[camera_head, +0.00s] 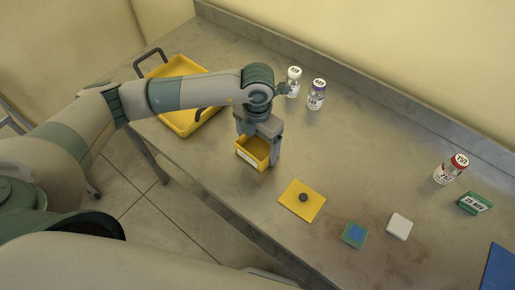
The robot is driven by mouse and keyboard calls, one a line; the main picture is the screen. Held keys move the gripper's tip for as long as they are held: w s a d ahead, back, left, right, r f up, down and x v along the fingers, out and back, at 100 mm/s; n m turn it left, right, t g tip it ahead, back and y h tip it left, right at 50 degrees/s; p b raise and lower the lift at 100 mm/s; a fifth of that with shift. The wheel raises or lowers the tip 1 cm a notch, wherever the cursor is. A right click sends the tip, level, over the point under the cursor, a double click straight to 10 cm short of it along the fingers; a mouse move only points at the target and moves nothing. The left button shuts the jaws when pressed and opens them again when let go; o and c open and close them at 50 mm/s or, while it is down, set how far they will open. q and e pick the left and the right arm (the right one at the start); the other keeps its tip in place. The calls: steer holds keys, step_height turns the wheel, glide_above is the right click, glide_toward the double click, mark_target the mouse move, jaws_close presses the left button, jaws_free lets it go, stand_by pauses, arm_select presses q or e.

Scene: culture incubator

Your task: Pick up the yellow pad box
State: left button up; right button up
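A small open-topped yellow box (252,153) with a white label on its front is near the front edge of the table. My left gripper (257,145) is directly over it, pointing down. One finger is beside the box's right side, and the other is at its back left, partly hidden. The fingers straddle the box, but I cannot tell whether they press on it or whether the box rests on the table. My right gripper is not in view.
A yellow tray (181,122) with dark handles lies behind my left arm. White vials (316,94) stand at the back, and a red-capped bottle (450,169) and green box (474,203) at the right. A yellow pad (302,201), blue-green square (354,234) and white square (399,226) lie in front.

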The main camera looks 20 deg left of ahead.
mark_target(260, 152)
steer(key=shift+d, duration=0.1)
arm_select(q)
steer(key=shift+r+b, duration=0.65)
steer(key=shift+r, duration=0.25)
steer(key=shift+w+d+r+b, duration=0.1)
steer(key=shift+d+r+b, duration=0.1)
steer(key=shift+r+b, duration=0.3)
steer(key=shift+w+d+r+b, duration=0.1)
steer(key=shift+d+r+b, duration=0.1)
steer(key=shift+r, duration=0.5)
steer(key=d+r, duration=0.1)
steer(key=w+d+r+b, duration=0.1)
steer(key=d, duration=0.1)
steer(key=w+d+r+b, duration=0.1)
steer(key=shift+d, duration=0.25)
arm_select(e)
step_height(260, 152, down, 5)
arm_select(q)
steer(key=w+d+r+b, duration=0.2)
steer(key=d+r, duration=0.1)
steer(key=d, duration=0.2)
steer(key=shift+d+r, duration=0.2)
steer(key=shift+r, duration=0.2)
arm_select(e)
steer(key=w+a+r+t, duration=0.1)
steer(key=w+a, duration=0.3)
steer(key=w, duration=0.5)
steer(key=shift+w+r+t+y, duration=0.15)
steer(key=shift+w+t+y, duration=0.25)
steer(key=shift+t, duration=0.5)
